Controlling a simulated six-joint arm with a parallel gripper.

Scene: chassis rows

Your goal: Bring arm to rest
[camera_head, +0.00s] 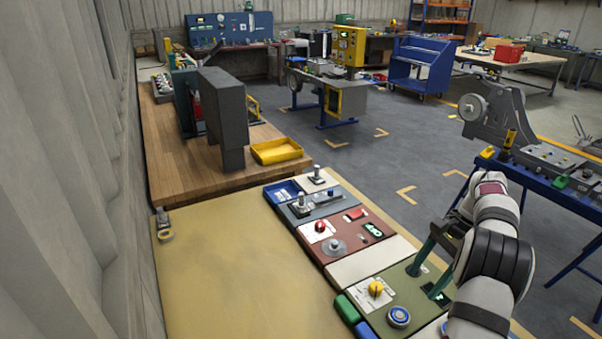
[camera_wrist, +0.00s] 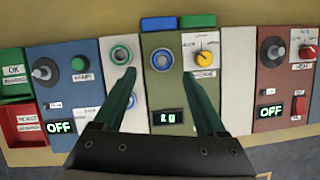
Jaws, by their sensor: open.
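My gripper (camera_head: 429,272) reaches in from the right in the head view, over the olive panel (camera_head: 402,318) of the chassis row. In the wrist view my gripper (camera_wrist: 159,79) is open, with two green fingers spread apart and nothing between the tips. The olive panel (camera_wrist: 160,92) lies beneath it and carries a blue-ringed button (camera_wrist: 162,60), a yellow knob (camera_wrist: 207,59) and a lit display (camera_wrist: 168,116). The fingers appear above the panels; I cannot tell whether they touch anything.
A brown-red panel (camera_head: 338,236) with a lit OFF display stands farther along the row. A blue-grey panel (camera_wrist: 66,76) also shows OFF in the wrist view. A yellow tray (camera_head: 277,151) and a dark grey upright machine (camera_head: 223,112) stand beyond.

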